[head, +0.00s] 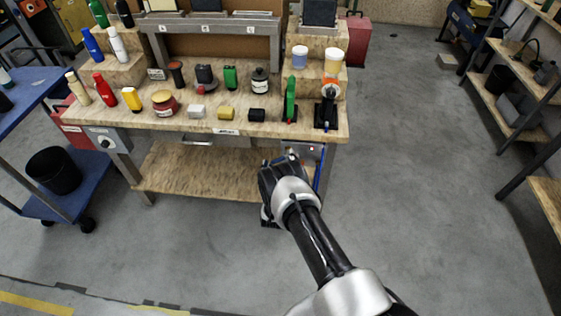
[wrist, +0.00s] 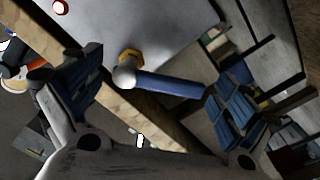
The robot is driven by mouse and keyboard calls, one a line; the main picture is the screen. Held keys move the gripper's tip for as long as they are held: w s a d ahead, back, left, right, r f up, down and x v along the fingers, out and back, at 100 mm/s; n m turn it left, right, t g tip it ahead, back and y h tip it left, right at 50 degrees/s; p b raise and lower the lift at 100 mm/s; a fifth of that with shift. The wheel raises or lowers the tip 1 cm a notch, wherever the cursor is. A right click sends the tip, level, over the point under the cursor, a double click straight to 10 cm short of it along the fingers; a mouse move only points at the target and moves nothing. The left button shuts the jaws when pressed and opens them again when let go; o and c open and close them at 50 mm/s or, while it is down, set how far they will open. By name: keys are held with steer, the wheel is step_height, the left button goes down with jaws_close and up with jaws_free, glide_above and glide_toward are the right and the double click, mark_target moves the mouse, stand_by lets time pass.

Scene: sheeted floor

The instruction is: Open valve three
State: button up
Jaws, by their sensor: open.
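A valve with a blue lever handle (wrist: 172,84) shows in the middle of the wrist view. Its round silver hub sits against a brass hex fitting (wrist: 131,56) on a grey panel (wrist: 165,30). My gripper (wrist: 160,88) is open, with one blue-padded finger on each side of the lever. The lever lies across the gap; I cannot tell whether a finger touches it. In the head view my gripper (head: 284,163) is in front of the grey panel (head: 303,149) at the bench's front right and hides most of the valve. No valve number is readable.
The wooden workbench (head: 175,124) carries bottles, jars and small blocks. A white knob box (head: 108,141) is at its front left. A blue cart (head: 85,195) with a black bin stands left. Shelves (head: 520,110) stand right, with clear floor between.

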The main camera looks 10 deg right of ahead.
steer(key=shift+w, duration=0.15)
steer(key=shift+c, duration=0.2)
steer(key=shift+d, duration=0.1)
steer(key=c, duration=1.5)
